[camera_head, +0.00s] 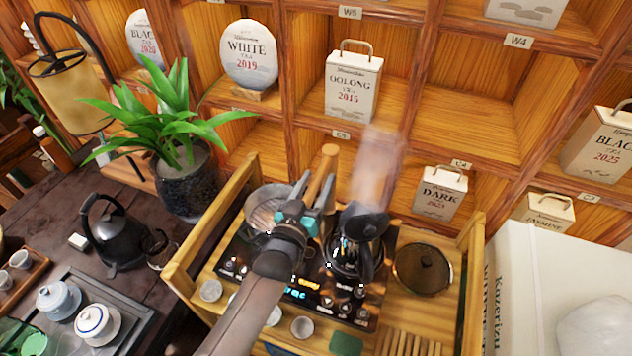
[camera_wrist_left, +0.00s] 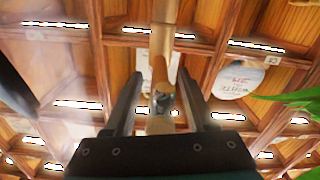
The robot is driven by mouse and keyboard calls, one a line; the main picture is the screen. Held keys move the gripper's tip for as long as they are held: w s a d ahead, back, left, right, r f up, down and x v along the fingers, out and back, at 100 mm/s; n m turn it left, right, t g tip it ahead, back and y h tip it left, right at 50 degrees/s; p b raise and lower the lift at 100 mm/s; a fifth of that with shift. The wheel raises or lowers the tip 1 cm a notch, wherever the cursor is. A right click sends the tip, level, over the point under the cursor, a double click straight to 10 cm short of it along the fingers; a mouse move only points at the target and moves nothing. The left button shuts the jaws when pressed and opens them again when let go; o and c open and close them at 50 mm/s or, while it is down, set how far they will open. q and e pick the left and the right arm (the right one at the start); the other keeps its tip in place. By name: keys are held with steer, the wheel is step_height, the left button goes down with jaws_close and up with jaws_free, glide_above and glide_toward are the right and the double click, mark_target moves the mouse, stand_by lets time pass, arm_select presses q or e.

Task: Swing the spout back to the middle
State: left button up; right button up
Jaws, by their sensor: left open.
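My left gripper (camera_head: 312,190) is over the back of the black hob (camera_head: 237,250), fingers pointing up and back. Its fingers are open on either side of a tan wooden rod (camera_head: 325,163), which rises past the tips. In the left wrist view the rod (camera_wrist_left: 164,45) runs between the open fingers (camera_wrist_left: 162,80), with a small grey metal piece (camera_wrist_left: 162,98) low between them. I cannot tell whether the fingers touch the rod, or whether it is the spout or a handle. My gripper hides its lower part. My right gripper is not in view.
A steaming dark kettle (camera_head: 362,228) stands on the hob just right of my gripper; a metal pan (camera_head: 263,207) is close on the left. Wooden shelves (camera_head: 465,130) with tea packages rise behind. A black kettle (camera_head: 118,240) stands far left.

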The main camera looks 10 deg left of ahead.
arm_select(q)
steer(key=v, duration=1.5)
steer(key=shift+s, duration=0.1)
stand_by(0.3)
